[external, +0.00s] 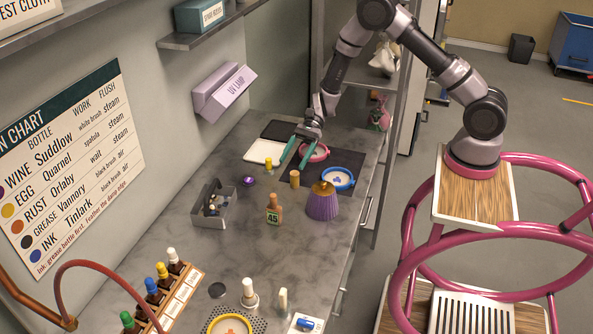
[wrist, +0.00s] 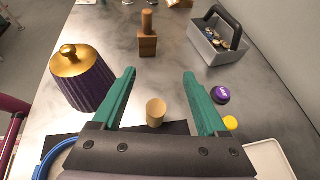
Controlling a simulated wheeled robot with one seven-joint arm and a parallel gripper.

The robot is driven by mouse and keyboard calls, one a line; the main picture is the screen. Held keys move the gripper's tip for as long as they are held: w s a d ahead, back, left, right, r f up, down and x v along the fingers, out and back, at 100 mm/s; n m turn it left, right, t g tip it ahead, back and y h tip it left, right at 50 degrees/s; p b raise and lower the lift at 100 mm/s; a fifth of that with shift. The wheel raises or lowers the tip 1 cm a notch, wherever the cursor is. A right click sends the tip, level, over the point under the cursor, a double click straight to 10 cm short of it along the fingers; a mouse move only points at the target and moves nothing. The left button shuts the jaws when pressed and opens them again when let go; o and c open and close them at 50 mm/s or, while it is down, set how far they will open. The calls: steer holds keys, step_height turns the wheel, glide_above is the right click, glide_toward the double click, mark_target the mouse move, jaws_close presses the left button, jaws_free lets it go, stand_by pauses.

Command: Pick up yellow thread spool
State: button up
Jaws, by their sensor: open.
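A small bright yellow piece (external: 268,163), which looks like the yellow thread spool, stands on the grey worktop beside a white board. In the wrist view the yellow piece (wrist: 231,123) is partly hidden behind the right finger, outside the jaws. My gripper (external: 292,174) points down over the worktop, its teal fingers apart and nothing held. In the wrist view a tan cylinder (wrist: 156,112) shows between the fingers of my gripper (wrist: 159,74); how high the fingertips are above it I cannot tell.
A purple round piece (external: 249,181) lies near the yellow one. A grey caddy (external: 216,204), a wooden stamp-like block (external: 273,212) and a purple jar with gold lid (external: 322,203) stand nearby. Pink (external: 315,152) and blue (external: 340,178) rings lie behind. Bare worktop lies between the caddy and block.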

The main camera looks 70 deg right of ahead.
mark_target(292, 179)
step_height(292, 179, down, 4)
steer(key=shift+r, duration=0.1)
step_height(292, 179, down, 3)
steer(key=shift+r, duration=0.2)
steer(key=shift+f+x, duration=0.2)
steer(key=shift+x, duration=0.95)
steer(key=shift+w+a+f, duration=0.1)
steer(key=shift+a+f, duration=0.15)
steer(key=shift+a, duration=0.05)
jaws_close()
